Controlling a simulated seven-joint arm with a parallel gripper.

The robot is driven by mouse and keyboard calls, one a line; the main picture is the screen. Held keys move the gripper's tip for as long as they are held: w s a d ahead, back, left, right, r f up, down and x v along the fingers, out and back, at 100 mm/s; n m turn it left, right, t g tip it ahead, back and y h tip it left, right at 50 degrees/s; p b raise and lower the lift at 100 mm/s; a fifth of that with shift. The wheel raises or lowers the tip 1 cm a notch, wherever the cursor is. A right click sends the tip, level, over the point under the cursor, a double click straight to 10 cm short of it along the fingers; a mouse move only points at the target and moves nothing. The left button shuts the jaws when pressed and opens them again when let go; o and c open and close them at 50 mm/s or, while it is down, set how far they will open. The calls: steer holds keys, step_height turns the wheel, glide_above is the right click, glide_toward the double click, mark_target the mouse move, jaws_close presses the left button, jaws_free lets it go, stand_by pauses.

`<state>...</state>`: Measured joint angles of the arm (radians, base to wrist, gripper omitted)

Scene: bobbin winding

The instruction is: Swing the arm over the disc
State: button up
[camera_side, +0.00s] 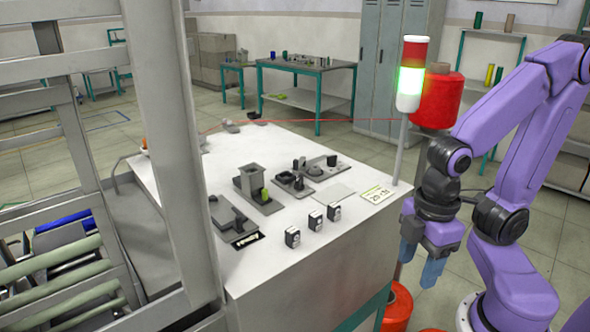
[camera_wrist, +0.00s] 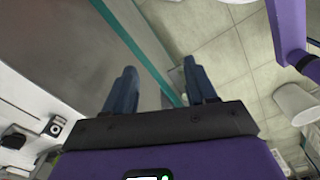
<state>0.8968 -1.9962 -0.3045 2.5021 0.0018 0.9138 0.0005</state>
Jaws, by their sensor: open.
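In the side view, small dark fixtures stand on the white bench top (camera_side: 215,165). A fixture at the back right (camera_side: 318,168) carries a dark round part that may be the disc, and small upright pieces. I cannot make out which piece is the swinging arm, or its position. My gripper (camera_side: 419,262) hangs beyond the bench's right edge, apart from all fixtures, with its blue fingers pointing down. It is open and empty. In the wrist view, the two fingers (camera_wrist: 160,82) are spread, with the bench side and floor below.
A signal post (camera_side: 412,75), lit green, rises at the bench's right corner. A red thread (camera_side: 300,123) runs across toward a red spool (camera_side: 437,102). Small dial boxes (camera_side: 315,221) line the front. A block fixture (camera_side: 256,185) and a flat-plate fixture (camera_side: 233,220) stand left.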

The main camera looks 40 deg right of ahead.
steer(key=shift+w+a, duration=0.1)
steer(key=shift+w, duration=0.05)
steer(key=shift+c, duration=1.3)
steer(key=w+a+r+m, duration=0.2)
steer(key=w+m, duration=0.2)
steer(key=w, duration=0.2)
steer(key=w+a+r+m, duration=0.2)
steer(key=w+r+m, duration=0.1)
steer(key=w+m, duration=0.15)
step_height(320, 180, up, 7)
steer(key=m, duration=2.2)
glide_above(296, 160)
steer(key=shift+a+f+n, duration=0.15)
steer(key=shift+a+n, duration=0.1)
steer(key=shift+w+d, duration=0.15)
steer(key=shift+d, duration=0.15)
steer(key=shift+f, duration=3.7)
